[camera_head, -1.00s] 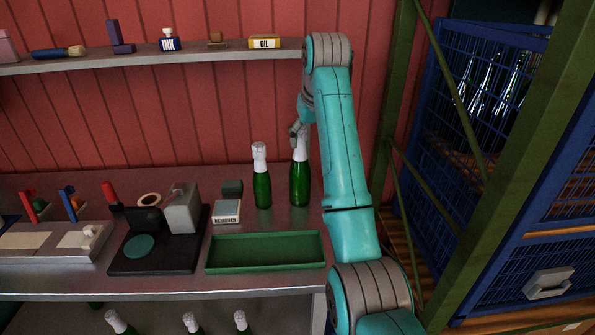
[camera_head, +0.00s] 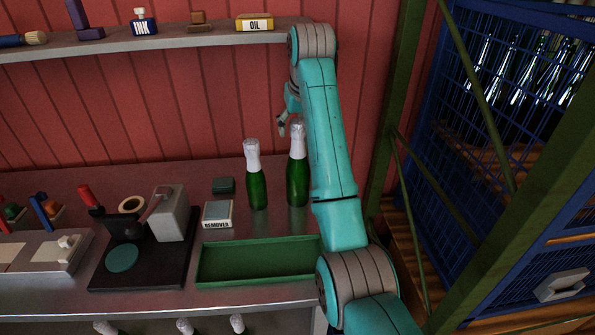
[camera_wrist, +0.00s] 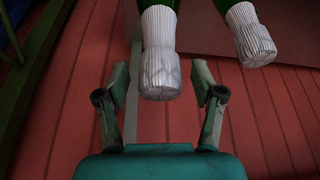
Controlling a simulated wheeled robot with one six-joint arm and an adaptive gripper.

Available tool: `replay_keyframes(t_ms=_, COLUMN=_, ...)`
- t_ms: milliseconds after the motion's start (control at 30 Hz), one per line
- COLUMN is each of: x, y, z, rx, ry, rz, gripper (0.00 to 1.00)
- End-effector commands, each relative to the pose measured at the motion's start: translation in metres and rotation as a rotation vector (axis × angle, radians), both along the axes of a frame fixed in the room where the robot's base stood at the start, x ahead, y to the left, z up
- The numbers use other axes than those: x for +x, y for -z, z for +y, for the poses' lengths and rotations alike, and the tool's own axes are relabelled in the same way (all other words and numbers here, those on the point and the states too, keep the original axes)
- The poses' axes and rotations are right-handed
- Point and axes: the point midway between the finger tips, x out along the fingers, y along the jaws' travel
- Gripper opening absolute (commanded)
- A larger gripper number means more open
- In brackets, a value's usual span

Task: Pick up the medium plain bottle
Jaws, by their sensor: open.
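Two green bottles with white tops stand upright on the bench: a left bottle (camera_head: 257,188) and a right bottle (camera_head: 297,182), whose top sits slightly higher. I cannot tell from their looks which is the medium plain one. My gripper (camera_head: 283,125) is open and empty, just left of and above the right bottle's top. In the wrist view, one white bottle top (camera_wrist: 159,60) lies in line with the gap between my open fingers (camera_wrist: 160,78); a second top (camera_wrist: 250,38) is to the right, outside them. Contact with the fingers is not visible.
A green tray (camera_head: 258,280) lies in front of the bottles. A remover box (camera_head: 217,214) and a black-based device (camera_head: 115,278) stand to the left. A wall shelf (camera_head: 170,43) runs above. A blue mesh cage (camera_head: 545,150) is at the right. More bottle tops (camera_head: 185,325) show below the bench.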

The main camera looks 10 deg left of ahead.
Motion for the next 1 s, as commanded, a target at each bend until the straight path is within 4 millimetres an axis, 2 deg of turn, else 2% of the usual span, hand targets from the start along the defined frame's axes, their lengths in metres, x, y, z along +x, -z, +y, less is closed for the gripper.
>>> replay_keyframes(t_ms=167, x=0.0001, y=0.0, z=0.0, rx=0.0, ry=0.0, rz=-0.001, gripper=0.68)
replay_keyframes(t_ms=200, x=0.0001, y=0.0, z=0.0, rx=0.0, ry=0.0, rz=-0.001, gripper=0.65)
replay_keyframes(t_ms=467, x=0.0002, y=-0.0002, z=0.0, rx=0.0, ry=0.0, rz=-0.001, gripper=0.0)
replay_keyframes(t_ms=1000, x=0.0013, y=-0.0079, z=-0.0009, rx=0.002, ry=0.0, rz=-0.006, gripper=0.0)
